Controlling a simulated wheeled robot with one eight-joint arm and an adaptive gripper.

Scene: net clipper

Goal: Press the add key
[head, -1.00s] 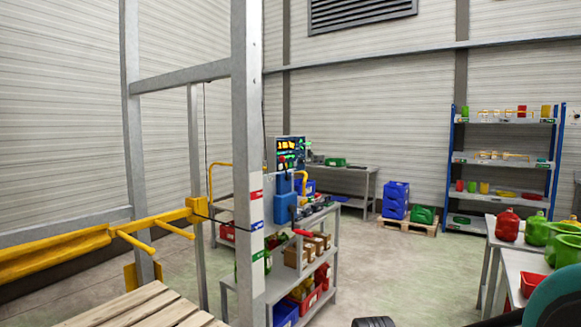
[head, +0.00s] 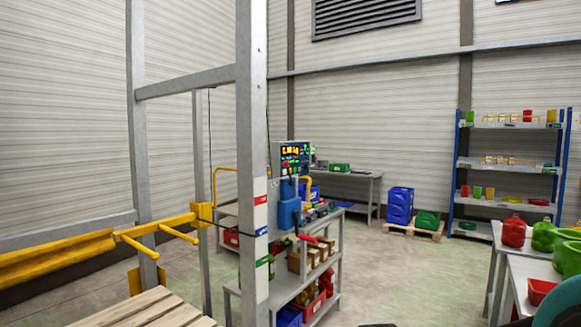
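A control panel (head: 291,156) with a lit display of yellow digits and small green and red lights stands beyond the grey post, in the middle of the head view. Its keys are too small to tell apart, so I cannot pick out the add key. A blue device (head: 289,212) with a red-handled lever (head: 308,239) is below the panel. My gripper is not in view. Only a teal part of my arm shows at the bottom right corner, far from the panel.
A grey post (head: 252,180) stands left of the panel. A shelved grey cart (head: 310,285) holds boxes below it. Yellow rails (head: 60,257) and a wooden slatted surface (head: 145,308) are at left. A table with red and green jugs (head: 513,232) is at right. Open floor lies between.

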